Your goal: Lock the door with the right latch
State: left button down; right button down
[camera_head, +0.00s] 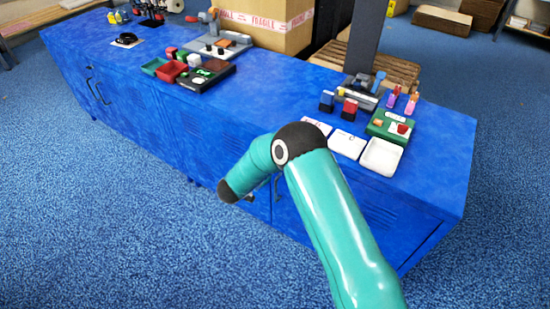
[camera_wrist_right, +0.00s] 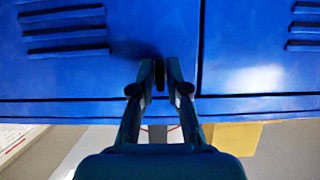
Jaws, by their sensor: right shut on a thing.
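The blue cabinet (camera_head: 200,110) has doors on its front side. A cabinet door (camera_wrist_right: 120,30) with vent slits fills much of the right wrist view, beside a vertical gap to the neighbouring panel. My right gripper (camera_wrist_right: 160,82) is at the door face, shut on a small dark latch (camera_wrist_right: 159,75) between its fingertips. The fingers cover part of the latch, so its angle is hard to tell. In the head view my teal right arm reaches down to the cabinet front and hides most of the gripper. My left gripper is not in view.
The cabinet top holds red and green trays (camera_head: 171,71), a white dish (camera_head: 381,156), a green board (camera_head: 391,126) and small blocks. A carton (camera_head: 265,25) and a wooden pallet (camera_head: 370,65) stand behind. The blue carpet (camera_head: 100,220) in front is clear.

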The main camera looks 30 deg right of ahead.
jog(key=shift+s+d+f, duration=0.1)
jog(key=shift+s+f, duration=0.1)
jog(key=shift+f, duration=0.05)
jog(key=c, duration=1.3)
grip_release()
jog(key=shift+o, duration=0.2)
jog(key=shift+w+r, duration=0.1)
jog(key=shift+r, duration=0.1)
jog(key=v, duration=1.2)
jog(key=shift+w, duration=0.15)
